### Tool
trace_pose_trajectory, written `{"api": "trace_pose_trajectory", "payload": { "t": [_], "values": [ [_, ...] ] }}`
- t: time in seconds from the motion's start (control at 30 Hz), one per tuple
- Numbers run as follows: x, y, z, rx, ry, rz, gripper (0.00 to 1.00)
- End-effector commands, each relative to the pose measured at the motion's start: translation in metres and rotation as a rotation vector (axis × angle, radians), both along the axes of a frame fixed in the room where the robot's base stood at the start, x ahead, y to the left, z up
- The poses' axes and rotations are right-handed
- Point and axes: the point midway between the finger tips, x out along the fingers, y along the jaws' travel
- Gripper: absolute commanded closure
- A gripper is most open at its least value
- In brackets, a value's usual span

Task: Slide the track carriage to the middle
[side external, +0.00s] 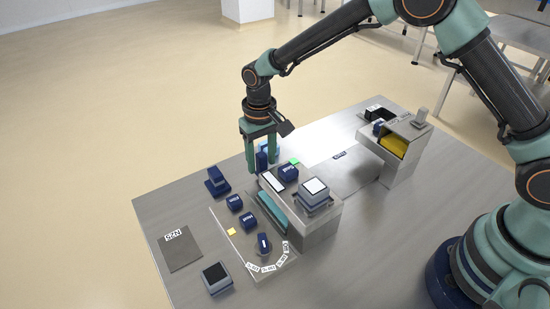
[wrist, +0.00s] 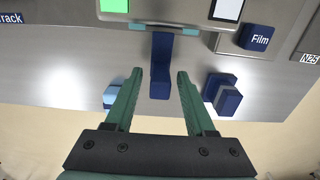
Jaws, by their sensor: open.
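The dark blue upright block that looks like the track carriage (wrist: 160,65) stands at the far edge of the sealer in the wrist view, over a grey and teal strip (wrist: 190,33). In the side view the dark blue carriage (side external: 262,160) shows between the fingers. My gripper (wrist: 160,73) is open, with one green finger on each side of the carriage and a visible gap on both sides. In the side view my gripper (side external: 263,164) points down at the sealer's back edge. A bright green square (wrist: 114,5) lies left of the carriage in the wrist view.
A blue stepped block (side external: 217,182) stands left of my gripper; a light blue block (wrist: 111,95) is near the left finger. A unit with a yellow part (side external: 393,146) stands at the right.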

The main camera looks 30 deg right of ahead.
Motion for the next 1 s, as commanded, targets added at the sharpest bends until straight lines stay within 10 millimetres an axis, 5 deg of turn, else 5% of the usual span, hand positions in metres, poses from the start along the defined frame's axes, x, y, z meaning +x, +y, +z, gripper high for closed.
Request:
{"api": "trace_pose_trajectory", "payload": {
  "t": [0.07,0.2,0.23,1.0],
  "values": [
    [0.0,0.0,0.0,0.0,0.0,0.0,0.45],
    [0.0,0.0,0.0,0.0,0.0,0.0,0.95],
    [0.0,0.0,0.0,0.0,0.0,0.0,1.0],
    [0.0,-0.038,0.001,0.0,0.001,-0.003,1.0]
  ]
}}
